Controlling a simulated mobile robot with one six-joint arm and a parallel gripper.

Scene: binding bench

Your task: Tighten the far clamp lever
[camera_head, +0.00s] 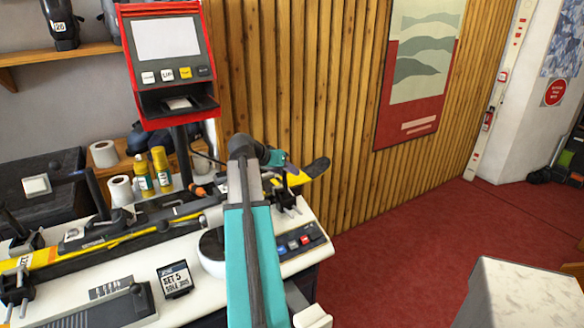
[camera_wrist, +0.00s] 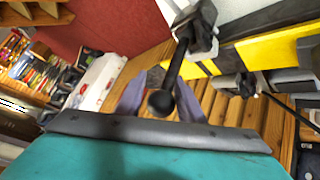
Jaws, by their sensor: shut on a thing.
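The far clamp (camera_head: 286,196), black, stands at the right end of the bench by the tip of the yellow and black ski (camera_head: 316,169). In the wrist view, its dark body (camera_wrist: 199,30) carries a black lever (camera_wrist: 174,68) ending in a round knob. My gripper (camera_wrist: 160,101) has its two purple-grey fingers on either side of the knob end and is shut on the lever. The ski's yellow side also shows in the wrist view (camera_wrist: 270,47), beyond the lever. In the head view my teal arm reaches across the bench and hides part of it; the fingers are hard to make out.
Another clamp (camera_head: 18,285) stands at the bench's left end. A red display machine (camera_head: 168,60), bottles (camera_head: 161,168) and paper rolls (camera_head: 120,190) stand behind the ski. A "SET 5" sign (camera_head: 174,280) and a button panel (camera_head: 300,243) are near the front. Red floor (camera_head: 430,225) lies open on the right.

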